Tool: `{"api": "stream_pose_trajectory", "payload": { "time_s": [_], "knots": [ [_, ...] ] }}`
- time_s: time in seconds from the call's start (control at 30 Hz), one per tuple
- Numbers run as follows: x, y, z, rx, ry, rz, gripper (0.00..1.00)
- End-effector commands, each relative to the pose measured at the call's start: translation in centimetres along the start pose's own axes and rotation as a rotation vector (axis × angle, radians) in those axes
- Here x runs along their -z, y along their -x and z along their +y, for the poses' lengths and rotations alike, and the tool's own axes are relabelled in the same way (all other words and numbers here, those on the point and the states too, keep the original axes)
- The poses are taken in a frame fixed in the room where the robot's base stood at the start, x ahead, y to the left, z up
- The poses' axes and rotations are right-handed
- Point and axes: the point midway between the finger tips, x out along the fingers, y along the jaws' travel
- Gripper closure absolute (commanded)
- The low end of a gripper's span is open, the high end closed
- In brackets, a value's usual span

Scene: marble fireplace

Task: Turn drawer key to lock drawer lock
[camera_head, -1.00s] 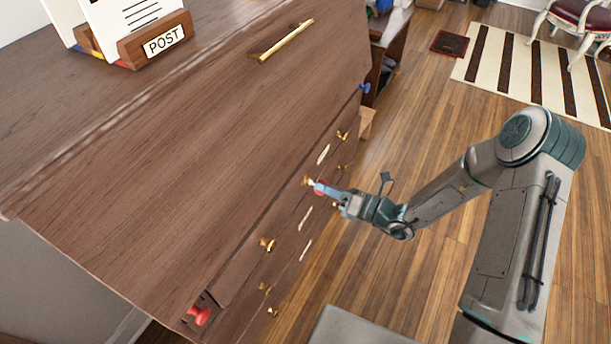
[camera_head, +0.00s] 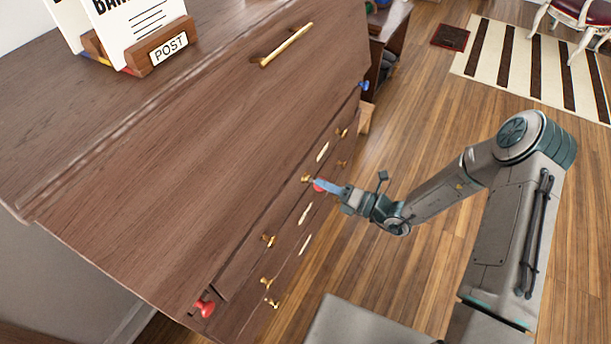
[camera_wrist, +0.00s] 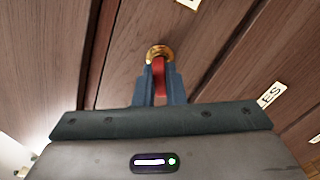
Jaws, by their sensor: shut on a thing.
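The drawer key (camera_wrist: 160,78) is red and shows between the fingers of my gripper (camera_wrist: 160,98) in the wrist view. The gripper is shut on it. The key's far end is at the round brass drawer lock (camera_wrist: 159,52) on the dark wooden drawer front; how deep it sits is hidden. In the head view, my gripper (camera_head: 322,186) reaches the drawer front from the right, with a bit of the red key (camera_head: 318,187) at its blue fingertips. The brass lock (camera_head: 306,179) shows just left of the fingertips. The key's exact turn angle cannot be told.
The wooden desk (camera_head: 190,130) fills the left. Its front carries several brass knobs (camera_head: 268,240), pale labels (camera_head: 305,213), a red knob (camera_head: 204,308) and a blue knob (camera_head: 363,86). A POST letter holder (camera_head: 168,48) stands on top. Wooden floor (camera_head: 440,130) is open to the right.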

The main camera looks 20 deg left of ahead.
Motion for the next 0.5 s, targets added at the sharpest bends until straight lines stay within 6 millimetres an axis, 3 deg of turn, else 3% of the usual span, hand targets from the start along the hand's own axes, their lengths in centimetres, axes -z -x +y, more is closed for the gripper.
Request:
{"api": "stream_pose_trajectory", "payload": {
  "time_s": [0.5],
  "knots": [
    [-0.11, -0.32, 0.4, -0.006, -0.277, 0.001, 1.0]
  ]
}}
